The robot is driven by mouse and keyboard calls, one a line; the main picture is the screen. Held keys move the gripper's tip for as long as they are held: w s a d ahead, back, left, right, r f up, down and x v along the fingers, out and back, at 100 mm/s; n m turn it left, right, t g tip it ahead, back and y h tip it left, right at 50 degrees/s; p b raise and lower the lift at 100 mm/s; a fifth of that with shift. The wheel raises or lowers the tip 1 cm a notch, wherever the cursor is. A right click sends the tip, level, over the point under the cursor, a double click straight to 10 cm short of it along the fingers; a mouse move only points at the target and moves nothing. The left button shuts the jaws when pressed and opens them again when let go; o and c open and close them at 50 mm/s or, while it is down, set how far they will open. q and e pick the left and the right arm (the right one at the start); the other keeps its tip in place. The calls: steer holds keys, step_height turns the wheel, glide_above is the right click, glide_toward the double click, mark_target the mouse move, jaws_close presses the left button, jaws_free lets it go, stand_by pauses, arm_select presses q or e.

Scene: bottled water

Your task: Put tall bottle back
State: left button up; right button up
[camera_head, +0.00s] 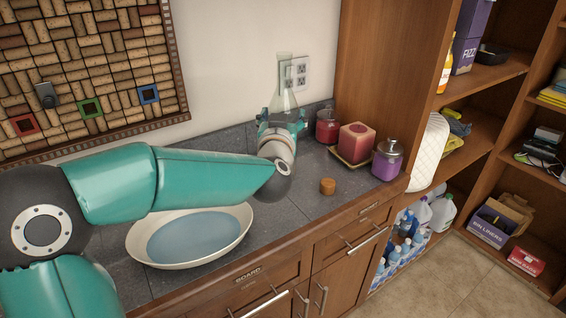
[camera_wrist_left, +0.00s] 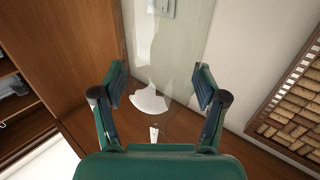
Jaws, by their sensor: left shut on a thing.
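The tall bottle (camera_head: 285,97) is clear glass with a wide lower body and a narrow neck. It is upright at the back of the counter, in front of the wall outlet. My left gripper (camera_head: 284,124) is shut on its lower body, with one finger on each side. In the left wrist view the clear glass (camera_wrist_left: 170,60) shows between the two fingers of my left gripper (camera_wrist_left: 160,85). The bottle's base is hidden behind my gripper, so I cannot tell whether it touches the counter. My right gripper is not in view.
A white bowl of water (camera_head: 135,243) sits on the counter (camera_head: 300,210) below my arm. A cork (camera_head: 327,186) lies right of the gripper. Shelves (camera_head: 485,80) are beyond.

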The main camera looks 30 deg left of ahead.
arm_select(q)
steer(key=f, duration=1)
steer(key=shift+s+b, duration=0.2)
steer(key=shift+b, duration=0.15)
steer(key=shift+r, duration=0.1)
steer(key=o, duration=1.8)
steer(key=shift+s, duration=0.1)
steer(key=b+v, duration=0.2)
steer(key=v, duration=1)
